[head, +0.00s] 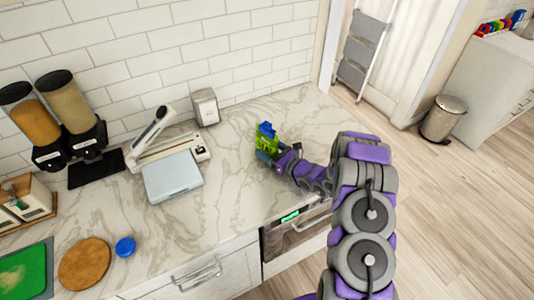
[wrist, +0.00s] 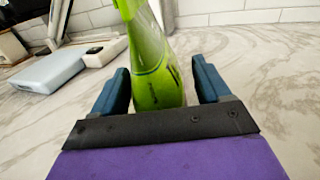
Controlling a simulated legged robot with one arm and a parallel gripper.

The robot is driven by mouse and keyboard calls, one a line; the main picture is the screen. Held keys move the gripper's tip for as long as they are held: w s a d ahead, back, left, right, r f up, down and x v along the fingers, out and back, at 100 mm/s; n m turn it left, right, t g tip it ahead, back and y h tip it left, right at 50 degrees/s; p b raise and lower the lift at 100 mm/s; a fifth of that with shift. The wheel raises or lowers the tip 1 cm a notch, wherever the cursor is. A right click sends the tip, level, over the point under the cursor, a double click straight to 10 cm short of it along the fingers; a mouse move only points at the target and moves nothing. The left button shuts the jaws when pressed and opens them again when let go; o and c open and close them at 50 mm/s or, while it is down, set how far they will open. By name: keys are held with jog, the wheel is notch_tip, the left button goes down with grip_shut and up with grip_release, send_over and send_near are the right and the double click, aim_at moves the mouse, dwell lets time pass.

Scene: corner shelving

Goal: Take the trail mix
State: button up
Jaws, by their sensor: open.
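A bright green, bottle-shaped object (head: 268,141) with a blue top stands on the marble counter near the middle. In the wrist view the green object (wrist: 155,75) is upright between my fingers, and its top is cut off by the frame. I cannot read a label or tell whether it is the trail mix. My gripper (head: 266,152) is open around its lower part. In the wrist view, the fingers of my gripper (wrist: 161,85) show a gap on each side of it. No other thing is clearly recognisable as trail mix.
A pale blue scale-like box (head: 172,177), a white hinged device (head: 168,145) and a small grey box (head: 205,107) stand left of the green object. Two dispensers (head: 55,115) are farther left. A wooden disc (head: 84,264) and blue lid (head: 125,247) lie near the front edge.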

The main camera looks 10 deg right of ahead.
jog(key=shift+w+a, duration=0.4)
jog(key=shift+a, duration=0.05)
jog(key=shift+d, duration=0.1)
jog(key=c, duration=1.3)
